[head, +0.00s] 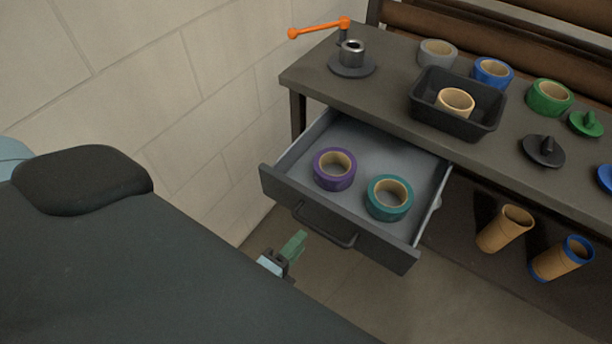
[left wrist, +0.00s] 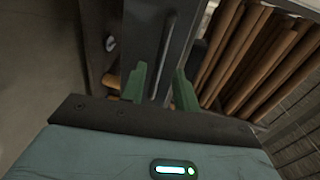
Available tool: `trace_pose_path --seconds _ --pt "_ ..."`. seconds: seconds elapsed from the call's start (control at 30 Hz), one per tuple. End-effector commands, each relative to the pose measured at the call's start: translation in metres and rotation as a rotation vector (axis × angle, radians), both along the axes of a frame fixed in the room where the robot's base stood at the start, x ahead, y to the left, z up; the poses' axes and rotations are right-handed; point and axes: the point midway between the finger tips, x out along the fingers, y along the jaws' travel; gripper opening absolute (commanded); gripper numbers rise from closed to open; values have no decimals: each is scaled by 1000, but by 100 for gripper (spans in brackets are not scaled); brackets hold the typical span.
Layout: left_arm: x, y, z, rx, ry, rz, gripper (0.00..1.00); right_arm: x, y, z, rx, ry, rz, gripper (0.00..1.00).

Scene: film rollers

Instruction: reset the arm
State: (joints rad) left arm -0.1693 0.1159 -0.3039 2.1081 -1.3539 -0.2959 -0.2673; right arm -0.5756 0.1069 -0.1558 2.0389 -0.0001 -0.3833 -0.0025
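My left gripper (head: 294,246) shows in the head view low in front of the open drawer, just left of and below its handle. It is clear of the drawer front as far as I can see. In the left wrist view its two green fingers (left wrist: 160,83) stand apart with nothing held between them. A large dark link of my own covers the lower left of the head view. My right gripper is in neither view.
The open drawer (head: 262,183) holds a purple roll (head: 335,169) and a teal roll (head: 390,198). The bench (head: 400,118) bears a crank spindle (head: 351,58), a black tray (head: 427,108) with a tan roll (head: 455,102), and other rolls. Floor left of the drawer is clear.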

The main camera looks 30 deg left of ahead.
Motion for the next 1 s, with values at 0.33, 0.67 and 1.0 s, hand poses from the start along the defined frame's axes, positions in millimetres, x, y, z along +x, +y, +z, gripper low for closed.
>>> trace_pose_path --seconds 0.33,0.67,1.0 --pt "-12 1 3 1 -1 1 30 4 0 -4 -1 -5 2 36" --pt "-11 1 3 0 -1 1 30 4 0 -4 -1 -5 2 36" --pt "-36 10 -9 -234 138 76 30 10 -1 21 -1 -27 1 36"
